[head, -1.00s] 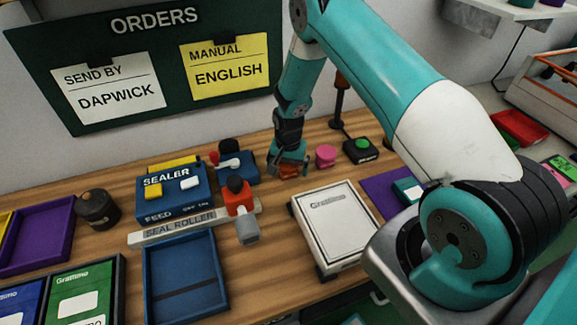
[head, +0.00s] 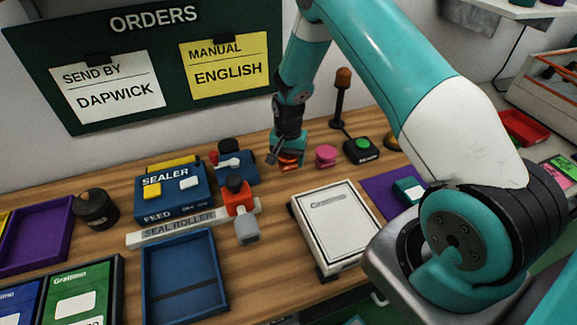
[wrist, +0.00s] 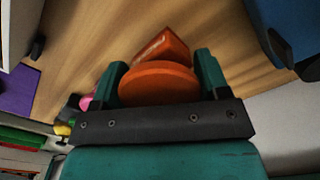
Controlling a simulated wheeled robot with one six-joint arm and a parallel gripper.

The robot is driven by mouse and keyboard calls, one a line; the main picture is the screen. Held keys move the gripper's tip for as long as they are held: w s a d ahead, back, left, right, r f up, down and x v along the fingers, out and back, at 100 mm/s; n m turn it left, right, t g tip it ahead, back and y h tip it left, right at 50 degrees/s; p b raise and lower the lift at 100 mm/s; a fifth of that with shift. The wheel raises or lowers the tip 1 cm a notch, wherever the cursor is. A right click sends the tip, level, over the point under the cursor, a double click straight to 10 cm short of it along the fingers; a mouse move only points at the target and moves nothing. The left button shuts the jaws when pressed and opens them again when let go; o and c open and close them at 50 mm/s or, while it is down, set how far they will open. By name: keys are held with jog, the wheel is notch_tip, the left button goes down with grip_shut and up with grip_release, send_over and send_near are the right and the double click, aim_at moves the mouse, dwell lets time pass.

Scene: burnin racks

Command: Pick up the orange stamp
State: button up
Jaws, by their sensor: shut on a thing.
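The orange stamp (wrist: 158,84) is between the two teal fingers of my gripper (wrist: 158,76) in the wrist view. Its round top is nearest the camera, and an orange angular part shows beyond it. My gripper is shut on it. In the head view the orange stamp (head: 289,161) shows under my gripper (head: 287,157), at the back of the wooden table, left of the pink stamp. My gripper partly hides it there. I cannot tell clearly how far its underside is from the table.
A pink stamp (head: 326,155) and a green-button box (head: 362,150) stand close on the right. The blue sealer (head: 172,194) and a red-and-blue device (head: 238,168) are on the left. A white Grammo case (head: 336,228) lies in front. Bare wood lies between.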

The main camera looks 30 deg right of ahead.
notch_tip(320, 180, up, 16)
jog(key=b, duration=0.2)
jog(key=shift+r+b, duration=0.25)
jog(key=shift+b, duration=0.05)
jog(key=o, duration=0.4)
jog(key=shift+c, duration=1.1)
